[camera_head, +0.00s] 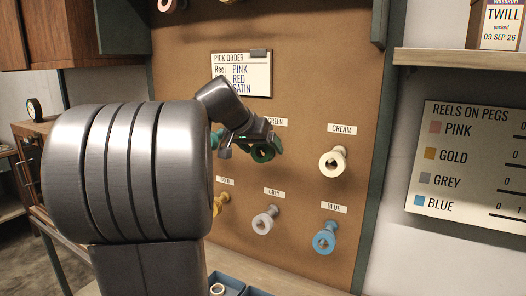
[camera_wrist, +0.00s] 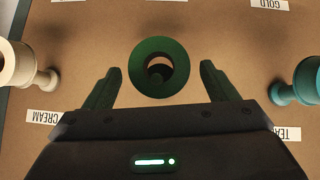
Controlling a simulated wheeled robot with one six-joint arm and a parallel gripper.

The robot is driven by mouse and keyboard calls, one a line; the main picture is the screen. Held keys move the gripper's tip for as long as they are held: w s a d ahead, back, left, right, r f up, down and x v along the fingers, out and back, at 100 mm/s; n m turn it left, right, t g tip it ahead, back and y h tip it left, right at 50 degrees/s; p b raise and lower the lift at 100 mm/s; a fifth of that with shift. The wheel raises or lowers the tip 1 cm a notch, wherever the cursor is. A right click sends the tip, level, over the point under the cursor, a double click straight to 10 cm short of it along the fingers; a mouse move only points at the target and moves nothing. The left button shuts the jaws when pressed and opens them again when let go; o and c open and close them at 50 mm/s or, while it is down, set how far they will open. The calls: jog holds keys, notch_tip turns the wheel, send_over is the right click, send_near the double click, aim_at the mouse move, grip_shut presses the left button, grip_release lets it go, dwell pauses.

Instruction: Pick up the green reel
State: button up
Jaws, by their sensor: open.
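The green reel (camera_head: 265,152) hangs on a peg of the brown pegboard, under a partly covered label reading "REEN". My gripper (camera_head: 258,142) is close in front of it and hides part of it. In the wrist view the green reel (camera_wrist: 143,62) shows end-on, with a dark centre hole. My gripper (camera_wrist: 158,72) is open there, with one finger on each side of the reel. A gap shows between each fingertip and the reel's rim, so I see no contact.
In the wrist view, a cream reel (camera_wrist: 17,65) is at left and a teal reel (camera_wrist: 308,80) at right, both near the fingers. In the head view, a grey reel (camera_head: 264,221) and a blue reel (camera_head: 324,240) hang lower. Blue bins (camera_head: 232,284) stand below the board.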

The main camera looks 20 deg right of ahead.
jog(key=shift+x, duration=1.25)
jog(key=shift+r, duration=0.1)
jog(key=c, duration=1)
jog(key=shift+c, duration=0.2)
